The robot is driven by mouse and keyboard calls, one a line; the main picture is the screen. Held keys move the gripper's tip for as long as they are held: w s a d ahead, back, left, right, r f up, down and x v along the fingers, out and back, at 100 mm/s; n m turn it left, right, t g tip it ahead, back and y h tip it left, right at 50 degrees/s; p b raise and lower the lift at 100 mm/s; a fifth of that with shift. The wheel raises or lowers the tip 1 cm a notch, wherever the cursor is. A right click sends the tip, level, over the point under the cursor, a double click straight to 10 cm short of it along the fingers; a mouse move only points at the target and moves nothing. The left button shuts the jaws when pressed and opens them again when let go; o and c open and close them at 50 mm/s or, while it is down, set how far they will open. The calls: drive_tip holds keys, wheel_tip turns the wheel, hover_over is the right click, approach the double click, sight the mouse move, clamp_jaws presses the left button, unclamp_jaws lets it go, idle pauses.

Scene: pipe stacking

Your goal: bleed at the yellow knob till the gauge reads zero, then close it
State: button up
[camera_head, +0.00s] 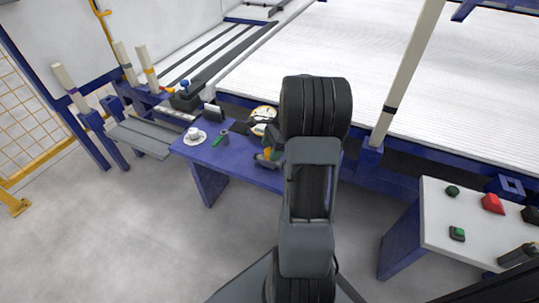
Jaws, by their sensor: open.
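A round gauge (264,113) with a pale face and yellowish rim stands at the back of the blue table (233,166). It is partly covered by my arm, and its needle and reading are too small to make out. My gripper (254,126) is dark and open, just in front of the gauge and left of my arm. A small yellow patch shows by a grey-green object (268,157) at the arm's left edge; I cannot tell whether it is the yellow knob. Whether my gripper touches anything is unclear.
A black box with a blue knob (185,86) stands behind. A white-topped stand (470,215) with buttons is at right.

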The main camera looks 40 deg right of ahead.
drive_tip(key=shift+w+a+f, duration=0.1)
drive_tip(key=shift+a+f, duration=0.15)
drive_tip(key=shift+f, duration=0.4)
drive_tip(key=c, duration=0.9)
drive_tip(key=shift+c, duration=0.2)
